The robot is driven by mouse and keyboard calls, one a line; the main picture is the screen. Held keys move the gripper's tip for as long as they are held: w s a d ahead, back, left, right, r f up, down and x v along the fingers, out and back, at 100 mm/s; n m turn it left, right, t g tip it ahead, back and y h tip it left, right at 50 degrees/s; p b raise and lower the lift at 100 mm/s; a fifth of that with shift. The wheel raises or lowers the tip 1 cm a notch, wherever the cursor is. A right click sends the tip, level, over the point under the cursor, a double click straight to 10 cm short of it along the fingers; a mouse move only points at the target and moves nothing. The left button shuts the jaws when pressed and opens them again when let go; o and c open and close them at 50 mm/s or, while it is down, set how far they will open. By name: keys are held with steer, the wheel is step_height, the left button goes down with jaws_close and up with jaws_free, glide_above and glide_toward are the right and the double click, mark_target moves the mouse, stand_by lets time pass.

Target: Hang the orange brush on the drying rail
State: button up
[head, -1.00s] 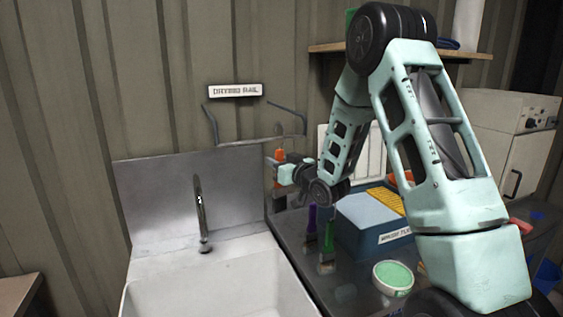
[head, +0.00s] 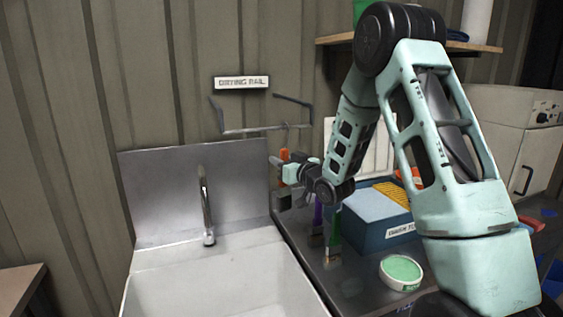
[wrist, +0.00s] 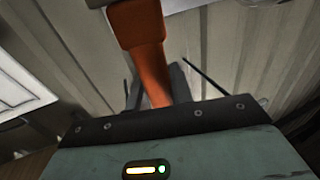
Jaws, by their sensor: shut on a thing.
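The drying rail (head: 255,130) is a thin dark bar on two arms on the corrugated wall, under a white sign (head: 242,82). My gripper (head: 279,173) is at the right end of the sink's splashback, just below the rail's right part. It is shut on the orange brush (head: 284,154), whose handle stands upright above the jaws. A dark block (head: 284,201), perhaps the brush's head, shows below. In the wrist view the orange handle (wrist: 150,60) rises from the jaw edge. A small dark loop shows at the rail above the handle; I cannot tell whether it is over the bar.
A white sink (head: 205,285) with a tap (head: 206,215) lies at left. On the dark counter right of it are a purple brush (head: 318,215), a green brush (head: 335,230), a blue box (head: 375,230) and a round green-topped tub (head: 401,271). A shelf (head: 335,40) is above.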

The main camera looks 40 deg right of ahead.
steer(key=o, duration=1)
steer(key=shift+s, duration=0.1)
steer(key=shift+s+d+f+b, duration=0.1)
steer(key=shift+s+f+b, duration=0.05)
steer(key=shift+s+b, duration=3.95)
steer(key=shift+s+d+f+b, duration=0.1)
steer(key=shift+s+b, duration=3.6)
steer(key=shift+s, duration=0.8)
